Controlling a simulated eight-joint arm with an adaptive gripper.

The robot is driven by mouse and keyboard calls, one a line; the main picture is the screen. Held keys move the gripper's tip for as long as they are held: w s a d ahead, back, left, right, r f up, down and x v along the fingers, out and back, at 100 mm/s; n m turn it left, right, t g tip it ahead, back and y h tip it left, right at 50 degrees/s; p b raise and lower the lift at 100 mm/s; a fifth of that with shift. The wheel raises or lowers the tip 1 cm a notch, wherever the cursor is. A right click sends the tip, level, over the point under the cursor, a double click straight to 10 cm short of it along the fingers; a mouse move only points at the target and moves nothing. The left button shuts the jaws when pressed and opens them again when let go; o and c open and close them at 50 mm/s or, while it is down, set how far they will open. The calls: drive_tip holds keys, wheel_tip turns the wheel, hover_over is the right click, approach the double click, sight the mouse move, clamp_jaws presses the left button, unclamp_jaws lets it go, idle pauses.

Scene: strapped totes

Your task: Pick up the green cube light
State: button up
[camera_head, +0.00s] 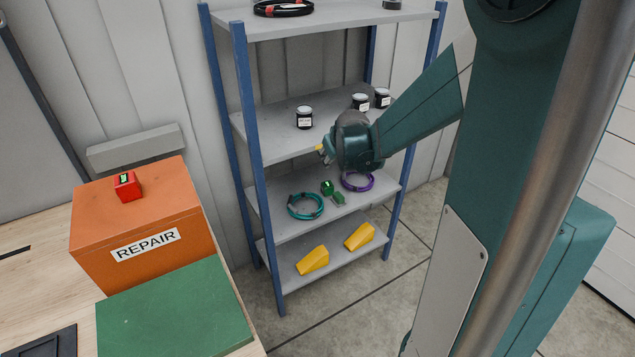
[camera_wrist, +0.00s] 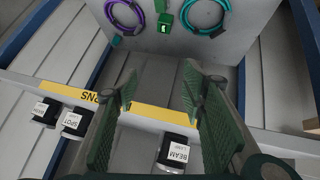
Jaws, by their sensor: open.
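The green cube light (camera_head: 327,187) rests on a lower shelf (camera_head: 284,230) of the blue-posted rack. It lies between a teal coil (camera_head: 305,206) and a purple coil (camera_head: 357,181). A smaller green piece (camera_head: 339,198) lies beside it. In the wrist view the green cube light (camera_wrist: 165,23) shows near the top edge, with a pale mark on its face. My gripper (camera_wrist: 160,88) is open and empty, its two green fingers spread apart. The cube lies beyond the fingertips, not between them.
Jars (camera_head: 304,117) stand on the shelf above, close to my wrist; one labelled BEAM (camera_wrist: 173,152) shows between the finger bases. Yellow wedges (camera_head: 313,261) lie on the bottom shelf. A red cube (camera_head: 127,187) sits on the orange REPAIR box (camera_head: 100,228) at left.

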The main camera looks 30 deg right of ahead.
drive_tip(key=w+d+f+p, duration=0.1)
drive_tip(key=w+d+f, duration=0.1)
drive_tip(key=d+f, duration=0.3)
drive_tip(key=w+d+f, duration=0.2)
drive_tip(key=d, duration=0.5)
drive_tip(key=m+y, duration=0.1)
drive_tip(key=y, duration=0.3)
approach(328, 185)
drive_tip(key=w+f, duration=0.1)
drive_tip(key=w, duration=0.1)
drive_tip(key=shift+w+f+g, duration=0.25)
drive_tip(key=shift+f+g, duration=0.25)
drive_tip(key=shift+f, duration=0.1)
drive_tip(key=shift+x, duration=1.25)
